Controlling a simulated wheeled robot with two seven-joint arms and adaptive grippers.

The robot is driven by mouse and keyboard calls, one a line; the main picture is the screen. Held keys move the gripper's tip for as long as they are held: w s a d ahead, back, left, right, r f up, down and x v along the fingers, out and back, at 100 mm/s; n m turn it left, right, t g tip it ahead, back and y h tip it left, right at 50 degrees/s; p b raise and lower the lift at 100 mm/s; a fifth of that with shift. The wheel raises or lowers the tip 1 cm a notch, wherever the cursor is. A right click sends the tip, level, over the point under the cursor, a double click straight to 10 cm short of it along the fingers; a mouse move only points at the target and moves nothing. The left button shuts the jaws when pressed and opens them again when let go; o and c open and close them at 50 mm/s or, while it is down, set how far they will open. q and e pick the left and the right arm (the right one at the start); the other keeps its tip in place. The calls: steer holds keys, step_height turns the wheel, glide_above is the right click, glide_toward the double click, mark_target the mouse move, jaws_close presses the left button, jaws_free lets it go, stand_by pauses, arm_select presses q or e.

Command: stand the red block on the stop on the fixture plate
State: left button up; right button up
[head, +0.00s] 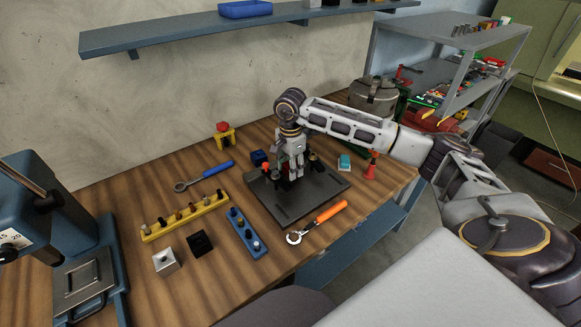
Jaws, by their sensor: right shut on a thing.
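The dark grey fixture plate (290,208) lies on the wooden bench, with small upright parts near its back edge. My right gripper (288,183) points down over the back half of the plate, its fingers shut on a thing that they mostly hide. A small red patch (265,168) shows just left of the fingers; I cannot tell whether it is the red block or part of the fixture. The stop cannot be made out behind the gripper. I cannot tell whether the held thing touches the plate. My left gripper is not in view.
An orange-handled wrench (328,212) lies along the plate's front edge. A blue strip with pegs (246,236) and a yellow one (184,219) lie left. A red funnel-shaped thing (371,167) stands right. A blue-handled ring tool (205,177) lies behind. A shelf (180,31) overhangs the back.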

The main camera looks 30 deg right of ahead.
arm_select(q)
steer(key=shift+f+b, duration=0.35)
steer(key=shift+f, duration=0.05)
arm_select(e)
steer(key=shift+f, duration=0.45)
stand_by(0.5)
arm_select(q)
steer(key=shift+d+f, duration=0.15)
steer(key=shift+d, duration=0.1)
arm_select(e)
steer(key=shift+f, duration=0.15)
arm_select(q)
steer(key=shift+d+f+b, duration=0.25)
steer(key=shift+b, duration=0.15)
arm_select(e)
steer(key=shift+s+f, duration=0.2)
steer(key=shift+f, duration=0.15)
stand_by(1.0)
steer(key=o, duration=1.2)
steer(key=shift+o, duration=0.3)
steer(key=shift+w, duration=0.1)
steer(key=o, duration=0.4)
steer(key=shift+r, duration=0.1)
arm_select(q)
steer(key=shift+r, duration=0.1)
arm_select(e)
steer(key=shift+r, duration=0.2)
